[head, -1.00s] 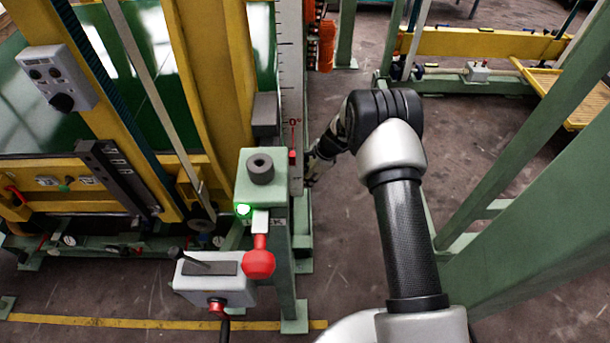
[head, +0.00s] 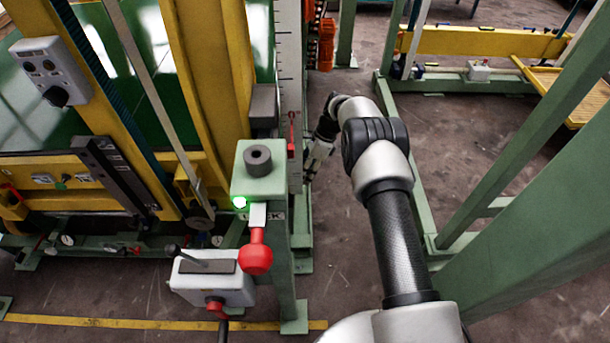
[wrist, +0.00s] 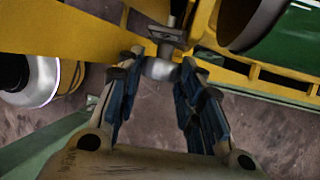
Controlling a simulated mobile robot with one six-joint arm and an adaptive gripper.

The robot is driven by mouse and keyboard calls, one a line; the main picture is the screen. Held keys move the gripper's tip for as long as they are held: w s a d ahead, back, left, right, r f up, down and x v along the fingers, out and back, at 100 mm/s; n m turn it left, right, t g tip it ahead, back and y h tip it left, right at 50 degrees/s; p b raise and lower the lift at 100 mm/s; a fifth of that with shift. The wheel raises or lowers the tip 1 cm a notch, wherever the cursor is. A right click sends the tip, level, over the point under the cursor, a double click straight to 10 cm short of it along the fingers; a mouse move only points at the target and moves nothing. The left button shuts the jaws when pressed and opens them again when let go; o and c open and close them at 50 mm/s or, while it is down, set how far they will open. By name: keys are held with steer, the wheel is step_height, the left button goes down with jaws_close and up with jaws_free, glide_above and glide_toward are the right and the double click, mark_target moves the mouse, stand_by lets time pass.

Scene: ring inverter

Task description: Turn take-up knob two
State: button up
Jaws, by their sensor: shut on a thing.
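In the wrist view, my gripper (wrist: 160,72) has its blue-padded fingers closed at the tips on a short grey metal knob (wrist: 159,69). A grey crosspiece and stem stand just beyond the knob, in front of a yellow beam. I see no number on the knob. In the head view, my arm reaches away to the right of the green post, and my gripper (head: 311,168) shows only small and partly hidden beside the frame. The knob cannot be made out there.
A green beam (head: 545,240) runs close on the right. Floor between is clear.

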steer(key=shift+w+a+g, duration=0.1)
steer(key=shift+w+g, duration=0.05)
steer(key=shift+g, duration=0.45)
steer(key=o, duration=1.1)
step_height(320, 180, up, 10)
